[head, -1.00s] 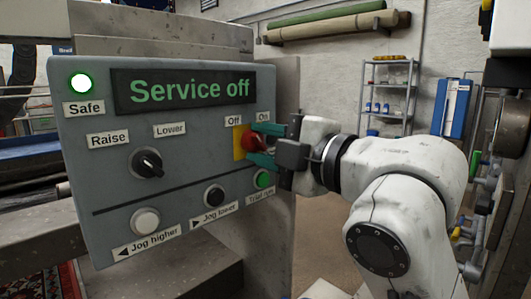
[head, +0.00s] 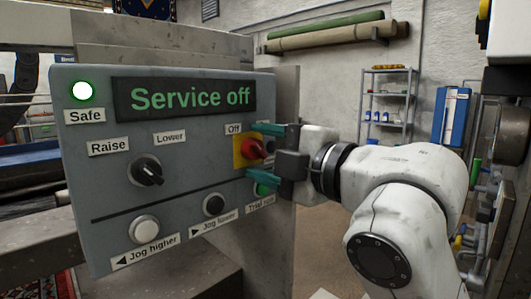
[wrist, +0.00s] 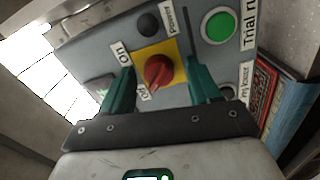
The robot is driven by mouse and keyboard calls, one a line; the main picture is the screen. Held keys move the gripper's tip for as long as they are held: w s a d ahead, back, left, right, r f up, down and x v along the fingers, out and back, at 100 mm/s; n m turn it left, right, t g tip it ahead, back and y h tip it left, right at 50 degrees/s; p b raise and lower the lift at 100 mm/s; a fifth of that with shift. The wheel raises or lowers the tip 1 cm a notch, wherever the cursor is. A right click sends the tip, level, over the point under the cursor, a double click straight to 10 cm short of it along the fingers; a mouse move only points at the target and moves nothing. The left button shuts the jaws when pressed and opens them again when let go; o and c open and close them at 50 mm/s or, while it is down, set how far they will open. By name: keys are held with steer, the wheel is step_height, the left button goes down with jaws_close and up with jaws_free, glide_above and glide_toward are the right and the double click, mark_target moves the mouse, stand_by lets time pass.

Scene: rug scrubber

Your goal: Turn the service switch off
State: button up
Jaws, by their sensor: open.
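The service switch (head: 254,149) is a red rotary knob on a yellow square plate, at the right of the grey control panel (head: 115,195). In the wrist view the red knob (wrist: 159,71) points toward the "Off" label. My gripper (head: 266,152) is open, with one green finger above the knob and one below it. In the wrist view the fingers stand on either side of the knob, with a gap to it on both sides. The display (head: 185,97) reads "Service off" in green. The "On" label is hidden by my gripper in the head view.
A green lamp (head: 83,91) is lit above the "Safe" label. A black Raise/Lower knob (head: 147,171), a white button (head: 144,229) and a black button (head: 214,204) are on the panel. The green trial run button (wrist: 219,27) is close to my gripper.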

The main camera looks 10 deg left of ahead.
steer(key=v, duration=1)
steer(key=shift+s+d, duration=0.3)
